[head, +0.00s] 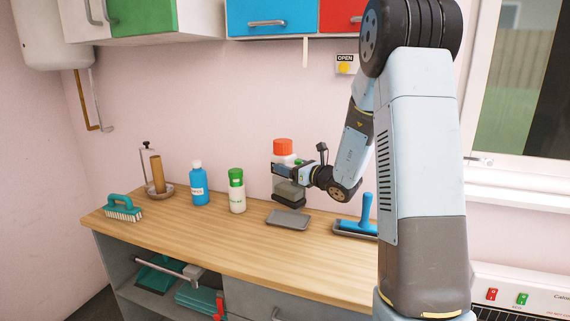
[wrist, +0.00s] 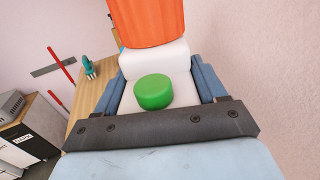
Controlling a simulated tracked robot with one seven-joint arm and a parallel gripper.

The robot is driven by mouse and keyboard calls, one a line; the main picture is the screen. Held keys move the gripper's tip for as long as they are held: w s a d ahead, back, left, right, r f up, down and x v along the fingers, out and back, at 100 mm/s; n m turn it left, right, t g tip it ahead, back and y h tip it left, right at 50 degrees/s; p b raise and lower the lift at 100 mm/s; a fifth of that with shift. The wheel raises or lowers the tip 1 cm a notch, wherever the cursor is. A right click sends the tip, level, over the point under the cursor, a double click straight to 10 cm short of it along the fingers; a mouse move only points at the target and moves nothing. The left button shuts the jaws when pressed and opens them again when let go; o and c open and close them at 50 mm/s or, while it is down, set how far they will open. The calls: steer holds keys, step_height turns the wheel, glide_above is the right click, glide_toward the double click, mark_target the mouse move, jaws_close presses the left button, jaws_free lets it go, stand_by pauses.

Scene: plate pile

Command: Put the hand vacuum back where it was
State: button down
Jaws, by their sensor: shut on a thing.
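The hand vacuum has an orange-red top (head: 283,146), a white body and a dark see-through lower part (head: 287,193). My gripper (head: 297,172) is shut on its white middle and holds it upright. A grey shallow tray (head: 288,220) lies on the counter under the vacuum, which looks just above its back edge; I cannot tell whether they touch. In the wrist view the orange top (wrist: 146,20), the white body and a round green button (wrist: 153,92) show between my fingers. The vacuum's lower end is hidden there.
A green-capped white bottle (head: 237,192) and a blue bottle (head: 198,186) stand left of the tray. A blue-handled tool (head: 366,213) lies right of it. A roll holder (head: 157,176) and a teal brush (head: 123,208) are further left. The counter's front strip is clear.

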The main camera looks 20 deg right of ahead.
mark_target(289, 185)
steer(key=shift+w+d+f, duration=0.15)
steer(key=shift+w+d, duration=0.05)
steer(key=shift+d, duration=0.1)
steer(key=shift+a+f, duration=0.15)
steer(key=shift+f, duration=0.65)
steer(key=shift+a+f, duration=0.1)
steer(key=shift+f, duration=0.7)
steer(key=shift+s+f, duration=0.15)
steer(key=shift+f, duration=1.4)
steer(key=shift+c, duration=1.8)
jaws_free()
steer(key=o, duration=0.4)
steer(key=shift+c, duration=0.2)
steer(key=shift+f, duration=0.1)
